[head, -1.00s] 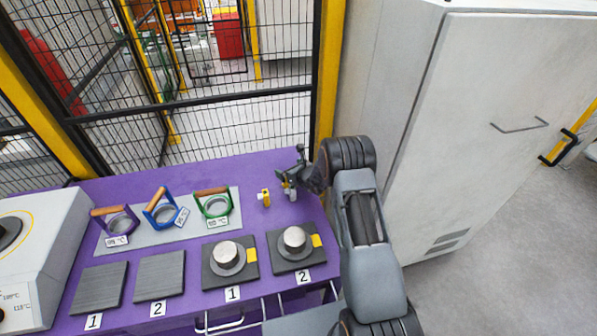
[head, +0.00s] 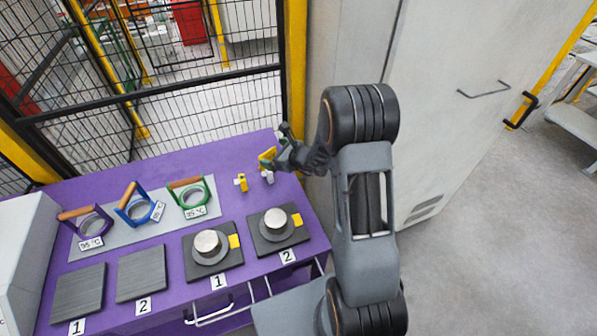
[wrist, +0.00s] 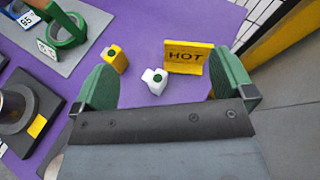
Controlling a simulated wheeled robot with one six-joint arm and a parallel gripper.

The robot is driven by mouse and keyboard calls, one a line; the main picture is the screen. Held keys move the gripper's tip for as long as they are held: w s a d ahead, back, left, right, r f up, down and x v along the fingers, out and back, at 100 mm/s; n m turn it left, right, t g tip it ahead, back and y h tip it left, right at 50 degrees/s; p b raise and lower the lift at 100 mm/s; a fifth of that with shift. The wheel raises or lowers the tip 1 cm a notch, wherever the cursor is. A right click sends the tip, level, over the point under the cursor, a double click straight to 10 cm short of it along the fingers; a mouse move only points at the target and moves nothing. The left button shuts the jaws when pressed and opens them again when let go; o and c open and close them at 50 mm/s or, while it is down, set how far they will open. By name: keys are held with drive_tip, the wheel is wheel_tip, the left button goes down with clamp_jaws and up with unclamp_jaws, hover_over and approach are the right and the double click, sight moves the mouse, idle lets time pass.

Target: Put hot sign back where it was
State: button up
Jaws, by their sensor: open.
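The yellow hot sign (wrist: 188,57) stands upright on the purple table near its far right edge, with "HOT" facing the wrist camera. In the head view the sign (head: 267,157) is partly covered by my gripper (head: 284,150). In the wrist view my gripper (wrist: 165,78) is open, with its green fingers wide apart. The sign appears beyond and between them, nearer the right finger, and nothing is gripped. I cannot tell the exact gap between sign and fingers.
Handled rings, dark plates and metal cylinders lie left and nearer. A mesh fence (head: 200,120) is behind; a tall cabinet (head: 440,130) is at right.

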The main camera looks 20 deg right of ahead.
drive_tip(key=s+a+r+n+g+y, duration=0.2)
drive_tip(key=s+a+r+n+g, duration=0.55)
drive_tip(key=s+r+n, duration=0.55)
drive_tip(key=s+d+r+n+h, duration=0.1)
drive_tip(key=s+d+n+h, duration=0.2)
drive_tip(key=s+n, duration=0.4)
drive_tip(key=s+d+r+n+h, duration=0.1)
drive_tip(key=s+d+n+h, duration=0.3)
drive_tip(key=s+n+h, duration=0.2)
drive_tip(key=shift+s+d+r+n, duration=0.15)
drive_tip(key=shift+s+n, duration=0.4)
drive_tip(key=shift+n, duration=0.55)
